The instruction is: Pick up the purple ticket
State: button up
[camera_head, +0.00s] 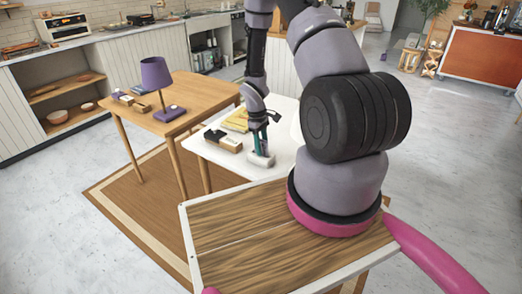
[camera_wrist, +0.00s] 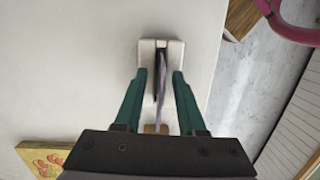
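The purple ticket (camera_wrist: 162,78) is thin and seen nearly edge-on in the wrist view. It stands in the dark slot of a small white holder (camera_wrist: 147,50). The holder sits on the white table (camera_wrist: 90,60) and also shows in the head view (camera_head: 262,160). My gripper (camera_wrist: 160,76) is over the holder with its green fingers open, one on each side of the ticket. Gaps show between the ticket and both fingers. In the head view my gripper (camera_head: 261,142) points down at the holder, and I cannot make out the ticket there.
A black and tan box (camera_head: 223,141) and a yellow packet (camera_head: 236,119) lie left of my gripper on the white table. A wooden table (camera_head: 190,97) beyond it carries a purple lamp (camera_head: 157,74) and small items.

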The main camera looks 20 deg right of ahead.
grip_shut()
notch_tip(320, 180, up, 15)
dwell(0.9)
